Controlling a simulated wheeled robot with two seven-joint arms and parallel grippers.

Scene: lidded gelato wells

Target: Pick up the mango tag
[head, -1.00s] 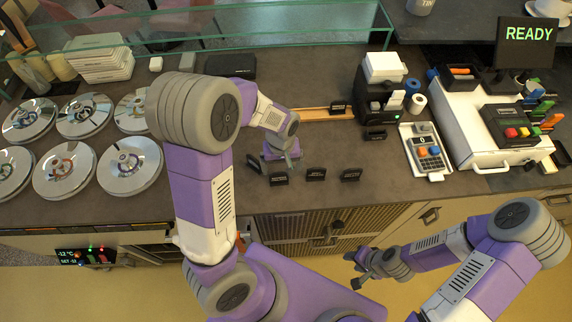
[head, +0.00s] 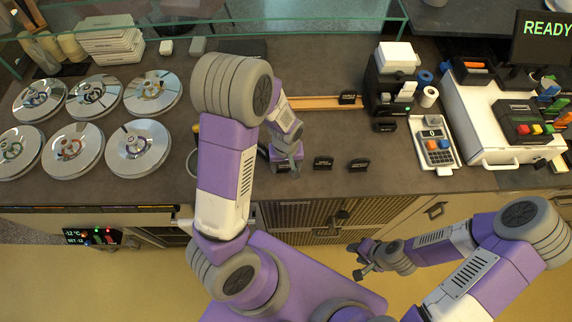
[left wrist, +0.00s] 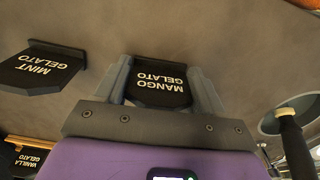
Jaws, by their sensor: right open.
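The mango tag (left wrist: 160,83) is a small black plate with pale "MANGO GELATO" lettering, upside down in the left wrist view. My left gripper (left wrist: 160,72) has one finger on each side of the tag, very close to its edges; I cannot tell whether they press on it. In the head view my left gripper (head: 287,160) is low at the counter, left of two other black tags, and mostly covers the tag there. My right gripper (head: 362,260) is open and empty, low in front of the counter.
The mint tag (left wrist: 40,68) stands beside the mango tag, and a vanilla tag (left wrist: 25,158) is further off. Lidded wells (head: 138,145) lie at the left. A black printer (head: 392,85) and a card terminal (head: 433,140) stand to the right.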

